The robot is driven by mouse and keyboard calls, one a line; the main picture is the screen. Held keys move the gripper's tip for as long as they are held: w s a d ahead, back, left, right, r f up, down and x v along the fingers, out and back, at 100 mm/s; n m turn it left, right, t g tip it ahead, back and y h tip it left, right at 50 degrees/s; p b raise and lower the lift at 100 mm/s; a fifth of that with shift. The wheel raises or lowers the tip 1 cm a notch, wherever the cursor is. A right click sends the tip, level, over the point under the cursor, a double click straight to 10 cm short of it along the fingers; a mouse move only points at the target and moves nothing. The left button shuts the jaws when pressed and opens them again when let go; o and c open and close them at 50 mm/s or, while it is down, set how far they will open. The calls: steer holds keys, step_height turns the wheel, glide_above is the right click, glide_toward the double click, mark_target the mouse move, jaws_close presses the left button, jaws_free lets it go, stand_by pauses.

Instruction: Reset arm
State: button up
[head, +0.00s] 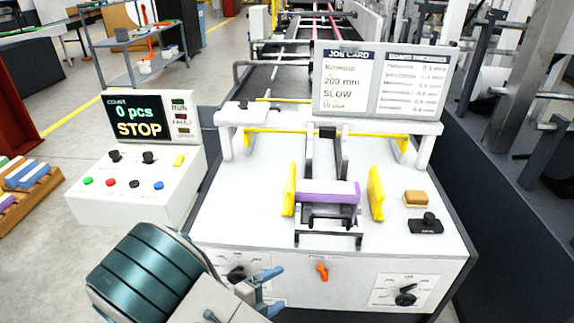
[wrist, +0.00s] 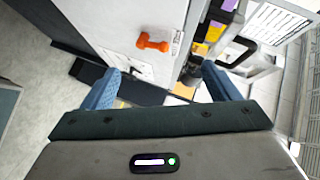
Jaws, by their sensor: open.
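My gripper (head: 262,291) shows at the lower middle of the head view, in front of the white machine's front panel. Its two blue fingers are spread with nothing between them, and they show apart in the wrist view (wrist: 158,92) too. The dark teal part of my arm fills the lower left of the head view. The folder gluer (head: 235,205) stands ahead with a purple-edged stack (head: 328,192) between two yellow guides. An orange handle (head: 322,271) is on its front panel, right of my gripper, and shows in the wrist view (wrist: 153,43).
A control console (head: 130,195) at left reads "0 pcs STOP". A job card board (head: 380,82) stands over the machine. A sponge-like block (head: 415,198) and a black item (head: 426,224) lie on its right top. Open floor lies at left, beside a rack of coloured blocks (head: 25,185).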

steer(key=s+d+r+n+g+y, duration=0.3)
steer(key=s+d+r+n+y, duration=0.2)
steer(key=d+r+n, duration=0.4)
steer(key=s+d+r+n+g+y, duration=0.4)
steer(key=d+r+n, duration=0.5)
steer(key=r+n, duration=0.3)
steer(key=shift+s+r+n+y, duration=0.3)
steer(key=shift+s+n+y, duration=0.15)
steer(key=shift+n+y, duration=0.6)
